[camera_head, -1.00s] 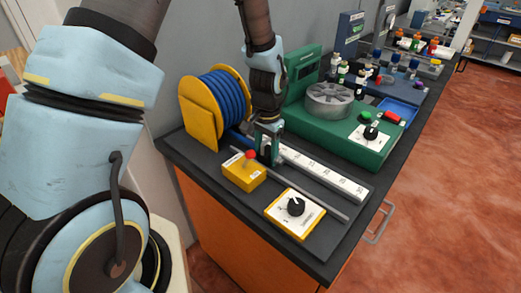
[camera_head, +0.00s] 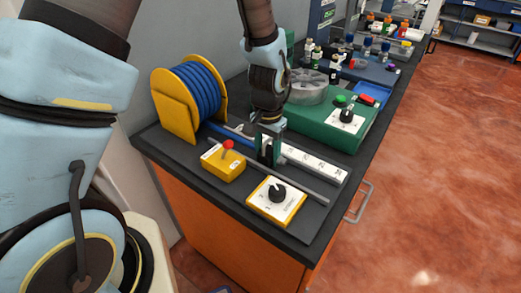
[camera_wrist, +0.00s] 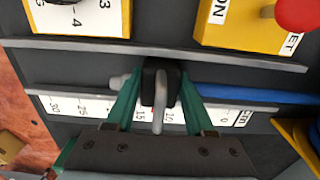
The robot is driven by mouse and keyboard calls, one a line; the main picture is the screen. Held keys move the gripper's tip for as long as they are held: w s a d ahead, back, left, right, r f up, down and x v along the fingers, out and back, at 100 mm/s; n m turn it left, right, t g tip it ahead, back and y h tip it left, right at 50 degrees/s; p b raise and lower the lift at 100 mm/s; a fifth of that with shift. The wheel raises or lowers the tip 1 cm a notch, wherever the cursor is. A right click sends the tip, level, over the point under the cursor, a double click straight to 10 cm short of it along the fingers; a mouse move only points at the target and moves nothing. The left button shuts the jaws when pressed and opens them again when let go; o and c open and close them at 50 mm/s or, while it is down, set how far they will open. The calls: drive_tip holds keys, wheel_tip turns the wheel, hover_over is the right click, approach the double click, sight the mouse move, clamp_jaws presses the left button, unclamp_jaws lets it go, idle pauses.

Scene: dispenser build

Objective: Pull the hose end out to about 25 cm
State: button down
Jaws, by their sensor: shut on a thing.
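The blue hose (camera_wrist: 245,94) runs from a blue coil on the yellow reel (camera_head: 172,104) along a channel between two grey rails. Its end is a black block (camera_wrist: 160,80) with a grey nozzle (camera_wrist: 121,82) pointing away from the reel. My gripper (camera_wrist: 158,92) has its green fingers shut on the black block; in the head view my gripper (camera_head: 268,150) is upright over the channel. The white cm scale (camera_head: 315,163) lies alongside. In the wrist view the block stands roughly between the 10 and 15 marks. The fingers partly hide the scale.
A yellow box with a red-knobbed lever (camera_head: 225,160) and a dial box (camera_head: 276,203) stand in front of the channel. A green machine (camera_head: 330,122) is behind the scale. The channel beyond the nozzle is clear.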

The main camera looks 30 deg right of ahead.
sight(306, 183)
drive_tip(key=shift+s+d, duration=0.7)
drive_tip(key=shift+s, duration=0.65)
drive_tip(key=shift+s+d, duration=0.75)
drive_tip(key=shift+s, duration=0.55)
drive_tip(key=shift+s+d, duration=0.7)
drive_tip(key=shift+s, duration=0.65)
drive_tip(key=shift+s+d, duration=0.35)
drive_tip(key=shift+s, duration=0.35)
drive_tip(key=shift+s+d, duration=0.35)
drive_tip(key=shift+s, duration=0.3)
drive_tip(key=shift+c, duration=0.9)
unclamp_jaws()
drive_tip(key=shift+r, duration=0.1)
wheel_tip(306, 183, up, 11)
drive_tip(key=b, duration=0.2)
drive_tip(key=w+a+n, duration=0.5)
drive_tip(key=w+a, duration=1)
drive_tip(key=w+a+r+n+t, duration=0.1)
drive_tip(key=a+n, duration=0.5)
drive_tip(key=a, duration=1.7)
drive_tip(key=shift+w+a+r+t, duration=0.15)
drive_tip(key=shift+w+t, duration=0.15)
drive_tip(key=shift+w, duration=0.25)
